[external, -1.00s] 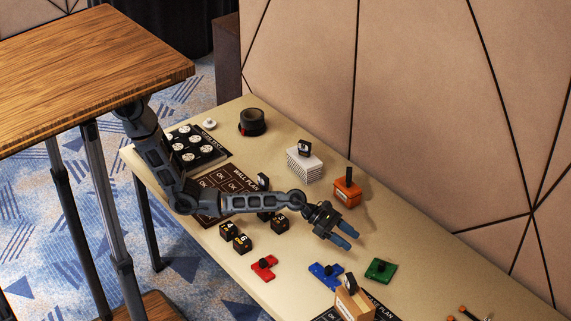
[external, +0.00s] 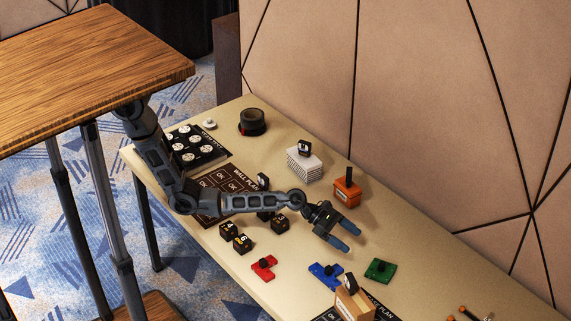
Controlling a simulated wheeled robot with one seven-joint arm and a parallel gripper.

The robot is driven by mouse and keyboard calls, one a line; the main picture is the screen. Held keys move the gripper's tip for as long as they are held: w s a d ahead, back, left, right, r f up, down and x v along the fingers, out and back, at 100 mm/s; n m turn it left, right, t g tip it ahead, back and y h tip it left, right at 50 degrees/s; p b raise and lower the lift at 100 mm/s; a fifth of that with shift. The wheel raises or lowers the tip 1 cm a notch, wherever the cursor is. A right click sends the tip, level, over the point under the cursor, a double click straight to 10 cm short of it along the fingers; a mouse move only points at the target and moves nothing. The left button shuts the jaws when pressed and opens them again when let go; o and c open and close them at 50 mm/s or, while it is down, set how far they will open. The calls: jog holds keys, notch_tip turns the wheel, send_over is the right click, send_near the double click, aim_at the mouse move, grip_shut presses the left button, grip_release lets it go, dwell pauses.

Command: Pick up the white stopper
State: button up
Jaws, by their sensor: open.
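A small white round piece with a knob, which looks like the white stopper (external: 209,124), lies on the table near its far left end, just behind a black tray (external: 216,151). The tray holds several similar white round pieces (external: 189,157). My gripper (external: 348,239) has dark blue fingers that stand apart with nothing between them. It hangs over the bare middle of the table, far to the right of the white piece. My arm reaches across the table and partly hides the tray's left side.
A black round container (external: 252,122) stands right of the white piece. A dark "wall plan" board (external: 232,183), a white ribbed block (external: 304,165), an orange box (external: 347,193), black numbered cubes (external: 242,243) and red (external: 264,266), blue (external: 326,277) and green (external: 380,270) pieces surround my arm.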

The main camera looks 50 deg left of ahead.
jog(key=w+a+r+n+t, duration=0.4)
jog(key=w+a+r+t, duration=0.5)
jog(key=w+a+r, duration=0.55)
jog(key=w+a+r+n+t+y+b, duration=0.1)
jog(key=w+a+n+t+y, duration=0.25)
jog(key=a, duration=0.65)
jog(key=w+a+r+n+t+y, duration=0.15)
jog(key=a+n+y, duration=0.35)
jog(key=a, duration=0.6)
jog(key=w+a+r+n+t+y+b, duration=0.1)
jog(key=w+a+n+t+y, duration=0.15)
jog(key=a+y, duration=0.55)
jog(key=n+g+y+b, duration=0.1)
jog(key=n+g+y, duration=0.95)
jog(key=g, duration=0.55)
send_over(210, 123)
jog(key=s+d, duration=0.3)
jog(key=d, duration=0.2)
notch_tip(210, 123, down, 13)
jog(key=n+h, duration=0.2)
jog(key=f, duration=0.8)
jog(key=shift+w+d+f, duration=0.1)
jog(key=shift+w+f, duration=0.1)
jog(key=shift+f, duration=0.05)
jog(key=shift+w+f, duration=0.1)
jog(key=shift+f, duration=0.1)
jog(key=x, duration=0.5)
jog(key=b+x, duration=0.1)
jog(key=x, duration=0.1)
jog(key=shift+f, duration=0.45)
